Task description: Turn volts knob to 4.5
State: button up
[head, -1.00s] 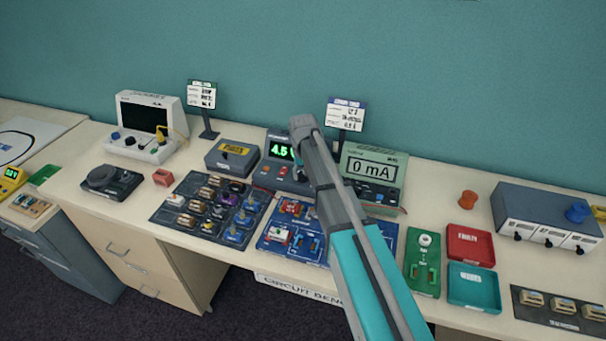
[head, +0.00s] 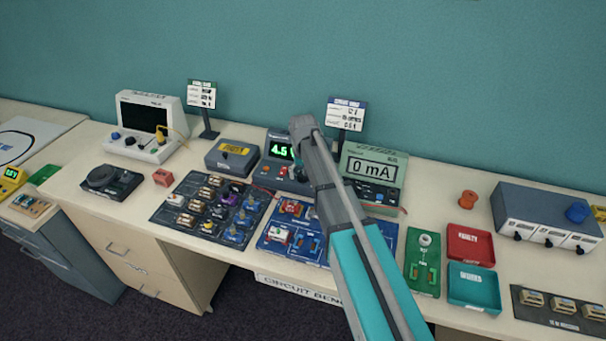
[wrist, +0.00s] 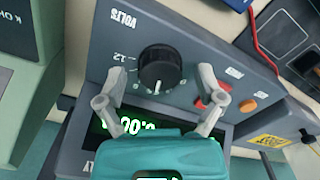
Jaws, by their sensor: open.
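The power supply (head: 277,171) stands at the back of the bench, partly hidden behind my arm. In the wrist view, the black volts knob (wrist: 160,69) sits on the grey panel beside the VOLTS label (wrist: 129,18). The knob's white pointer mark is at the edge facing the display. My gripper (wrist: 162,77) is open, with one finger on each side of the knob and visible gaps between. The head view mostly hides the fingers behind my arm.
A meter (head: 373,169) reading 0 mA stands close to the right of the supply. A yellow-labelled grey box (head: 231,158) is to its left. Component boards (head: 211,207) lie in front. In the wrist view, red and orange buttons (wrist: 248,105) sit near the right finger.

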jog(key=shift+n, duration=0.4)
jog(key=n, duration=1.1)
jog(key=shift+r+p, duration=0.3)
notch_tip(320, 180, up, 14)
jog(key=f+p, duration=0.1)
jog(key=p, duration=1.3)
jog(key=s+d+f+m+b, duration=0.3)
jog(key=s+d+m, duration=0.4)
jog(key=s, duration=0.4)
jog(key=s+d+f+m+b, duration=0.3)
jog(key=s+d+m, duration=0.3)
jog(key=s, duration=0.6)
jog(key=shift+s+d+f+m+b, duration=0.2)
jog(key=shift+d+m+b, duration=0.2)
jog(key=shift+d+b, duration=0.35)
dwell(1.1)
